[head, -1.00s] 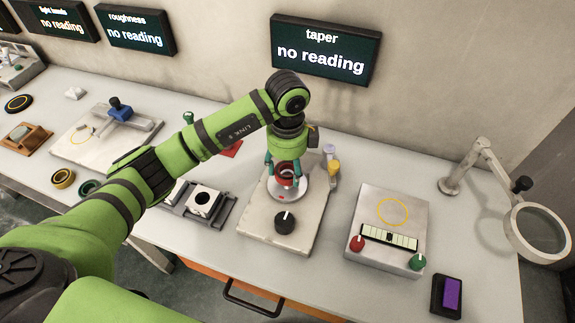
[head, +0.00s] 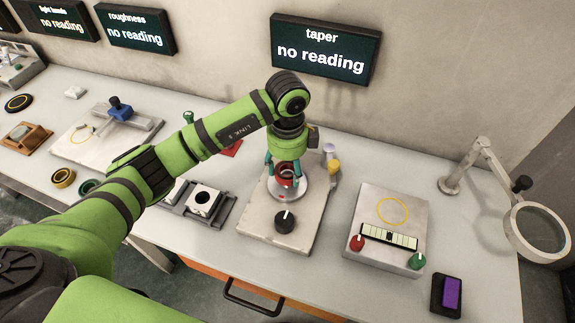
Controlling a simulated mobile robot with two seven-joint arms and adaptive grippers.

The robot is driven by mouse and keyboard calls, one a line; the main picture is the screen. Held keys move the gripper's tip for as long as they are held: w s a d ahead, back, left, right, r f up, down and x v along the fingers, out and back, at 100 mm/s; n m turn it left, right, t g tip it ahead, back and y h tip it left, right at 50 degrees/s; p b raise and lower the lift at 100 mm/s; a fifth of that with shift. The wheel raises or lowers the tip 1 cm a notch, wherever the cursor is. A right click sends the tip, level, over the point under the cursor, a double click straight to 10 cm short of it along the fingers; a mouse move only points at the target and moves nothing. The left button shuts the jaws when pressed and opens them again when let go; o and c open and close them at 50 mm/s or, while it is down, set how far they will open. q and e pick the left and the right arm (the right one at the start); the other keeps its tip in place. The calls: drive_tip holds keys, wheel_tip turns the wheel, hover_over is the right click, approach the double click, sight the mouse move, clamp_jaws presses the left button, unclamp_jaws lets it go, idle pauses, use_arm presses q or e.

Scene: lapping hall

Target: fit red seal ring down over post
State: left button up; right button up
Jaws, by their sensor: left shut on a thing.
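The red seal ring (head: 287,181) is in my left gripper (head: 287,172), whose fingers are shut on it from both sides. The gripper points down over a round silvery plate (head: 301,191) on a pale block (head: 256,222). The ring is above or on the middle of this plate; the exact gap cannot be told. The post is not clearly visible, hidden by the ring and gripper. My right gripper is not in view.
A black knob (head: 285,220) is on the block's front. Small white and yellow-topped pegs (head: 333,168) stand just right of the gripper. A grey box (head: 388,225) with red and green knobs stands further right. A magnifier (head: 538,232) is at the right edge.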

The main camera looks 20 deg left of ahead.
use_arm(q)
drive_tip(key=shift+f+b, duration=0.4)
drive_tip(key=shift+f, duration=0.35)
idle(1.0)
drive_tip(key=o, duration=1.3)
drive_tip(key=shift+c, duration=0.2)
wheel_tip(320, 180, up, 12)
